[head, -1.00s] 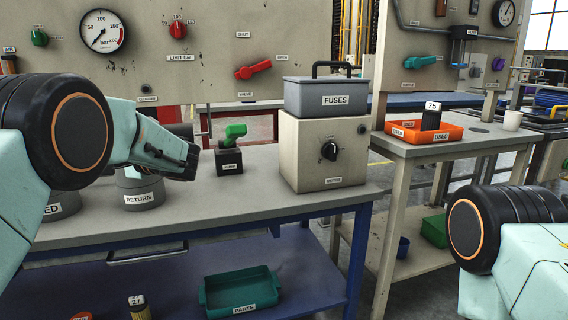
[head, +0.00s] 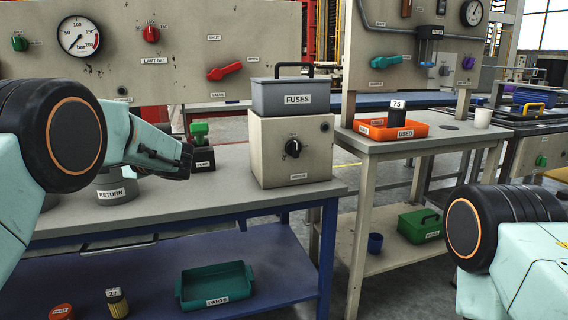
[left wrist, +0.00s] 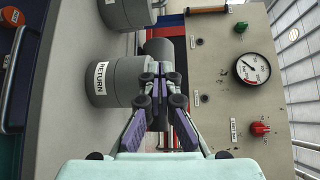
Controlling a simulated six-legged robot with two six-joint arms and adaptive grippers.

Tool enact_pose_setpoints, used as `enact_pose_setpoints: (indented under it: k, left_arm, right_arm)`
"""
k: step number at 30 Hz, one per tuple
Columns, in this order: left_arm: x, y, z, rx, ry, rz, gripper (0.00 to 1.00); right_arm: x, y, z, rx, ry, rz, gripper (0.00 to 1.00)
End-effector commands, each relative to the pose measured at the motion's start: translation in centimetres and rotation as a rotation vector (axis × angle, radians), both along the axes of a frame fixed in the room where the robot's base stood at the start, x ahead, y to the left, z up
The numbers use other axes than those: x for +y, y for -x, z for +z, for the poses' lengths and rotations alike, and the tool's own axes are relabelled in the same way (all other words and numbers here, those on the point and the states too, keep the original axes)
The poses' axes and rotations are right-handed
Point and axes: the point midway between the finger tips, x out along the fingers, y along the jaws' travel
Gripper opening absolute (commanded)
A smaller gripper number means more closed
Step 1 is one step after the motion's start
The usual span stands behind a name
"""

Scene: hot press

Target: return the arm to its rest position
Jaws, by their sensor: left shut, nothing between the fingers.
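My left arm comes in from the left in the head view. My left gripper (head: 186,160) is shut and empty above the grey bench (head: 225,204). It overlaps part of the black pump block (head: 204,164) with its green handle (head: 199,130). The grey RETURN canister (head: 116,187) is on the bench, partly behind my left arm. In the left wrist view the closed fingers (left wrist: 160,72) appear beside the RETURN canister (left wrist: 118,82), with nothing between them. My right arm shows only as a link at the right edge; its gripper is out of frame.
A FUSES box (head: 282,97) sits on a cream box with a dial (head: 290,150). An orange tray (head: 418,131) is on the right table. A panel with a gauge (head: 80,36) and red valve handle (head: 225,70) stands behind. The lower shelf holds a teal parts bin (head: 216,285).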

Motion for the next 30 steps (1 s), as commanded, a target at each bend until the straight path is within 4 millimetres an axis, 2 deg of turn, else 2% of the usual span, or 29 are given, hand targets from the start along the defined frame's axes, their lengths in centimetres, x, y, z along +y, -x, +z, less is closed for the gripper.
enact_pose_setpoints:
  k: [5, 8, 11, 14, 18, 20, 24, 26, 27, 29, 30]
  left_arm:
    - [-1.0, -1.1, -4.2, 0.083, 0.127, -0.089, 0.00]
    - [-2.0, -1.1, -7.5, 0.140, 0.218, -0.139, 0.00]
    - [-3.4, -0.6, -11.2, 0.200, 0.324, -0.192, 0.00]
    - [-5.5, 0.7, -16.1, 0.272, 0.465, -0.246, 0.00]
    - [-9.4, 4.3, -23.5, 0.367, 0.708, -0.311, 0.00]
    - [-11.3, 6.3, -26.3, 0.394, 0.817, -0.329, 0.00]
    - [-15.7, 12.2, -31.8, 0.420, 1.084, -0.334, 0.00]
    - [-17.6, 15.2, -33.6, 0.409, 1.199, -0.319, 0.00]
    - [-18.7, 17.3, -34.7, 0.396, 1.271, -0.299, 0.00]
    - [-20.0, 20.3, -35.8, 0.360, 1.370, -0.260, 0.00]
    - [-20.6, 22.5, -36.3, 0.333, 1.426, -0.225, 0.00]
  right_arm:
    - [0.0, 0.0, 0.0, 0.000, 0.000, 0.000, 0.36]
    - [0.0, 0.0, 0.0, 0.000, 0.000, 0.000, 0.36]
    - [0.0, 0.0, 0.0, 0.000, 0.000, 0.000, 0.36]
    - [0.0, 0.0, 0.1, 0.000, 0.000, 0.000, 0.36]
    - [0.0, 0.0, 0.6, 0.000, 0.000, 0.000, 0.36]
    - [0.0, 0.0, 1.0, 0.000, 0.000, 0.000, 0.36]
    - [0.0, 0.0, 1.9, 0.000, 0.000, 0.000, 0.36]
    - [0.0, 0.0, 2.5, 0.000, 0.000, 0.000, 0.36]
    - [0.0, 0.0, 2.9, 0.000, 0.000, 0.000, 0.36]
    - [0.0, 0.0, 3.5, 0.000, 0.000, 0.000, 0.36]
    - [0.0, 0.0, 3.9, 0.000, 0.000, 0.000, 0.36]
